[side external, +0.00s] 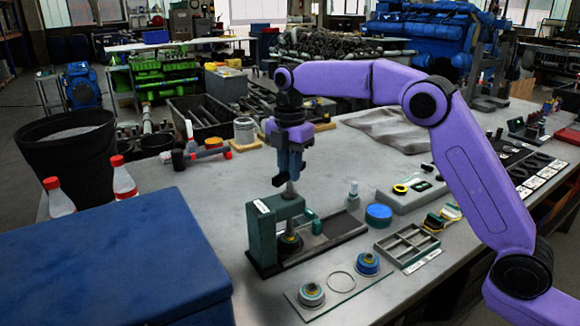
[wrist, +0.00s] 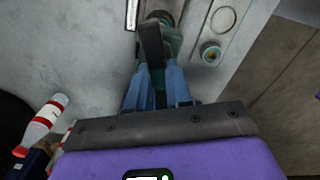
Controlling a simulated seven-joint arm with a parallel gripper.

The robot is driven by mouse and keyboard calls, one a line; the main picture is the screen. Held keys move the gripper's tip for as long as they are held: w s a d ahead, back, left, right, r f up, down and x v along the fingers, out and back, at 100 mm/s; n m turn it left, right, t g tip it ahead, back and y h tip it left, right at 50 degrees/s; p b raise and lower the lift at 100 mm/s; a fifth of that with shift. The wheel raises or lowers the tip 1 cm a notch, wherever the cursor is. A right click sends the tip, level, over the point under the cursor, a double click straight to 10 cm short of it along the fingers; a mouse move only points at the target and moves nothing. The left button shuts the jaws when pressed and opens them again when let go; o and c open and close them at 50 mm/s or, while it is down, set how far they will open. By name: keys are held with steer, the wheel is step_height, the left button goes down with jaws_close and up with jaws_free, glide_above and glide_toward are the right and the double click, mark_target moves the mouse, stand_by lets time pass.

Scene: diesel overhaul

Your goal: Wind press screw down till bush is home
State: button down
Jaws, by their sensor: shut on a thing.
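The green bench press (side external: 262,238) stands on the front part of the table, with its upright screw (side external: 290,194) coming out of the top of its frame. My gripper (side external: 289,174) points down over the press and is shut on the dark handle (side external: 278,185) at the head of the screw. In the wrist view the blue fingers (wrist: 157,78) close around the dark handle bar (wrist: 151,46), which hides much of the press. A dark round part with a yellowish ring (side external: 291,241) sits under the screw; how deep the bush is seated cannot be told.
A plate (side external: 325,297) with ringed parts lies in front of the press. A grey divided tray (side external: 407,244) and a blue round tin (side external: 378,214) are to the right. A large blue box (side external: 120,260) and red-capped bottles (side external: 123,179) stand to the left.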

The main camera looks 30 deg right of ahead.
steer(key=m, duration=0.3)
stand_by(0.4)
steer(key=shift+f+m, duration=0.1)
steer(key=shift+m, duration=1.1)
steer(key=shift+f+m, duration=0.1)
steer(key=shift+m, duration=1.6)
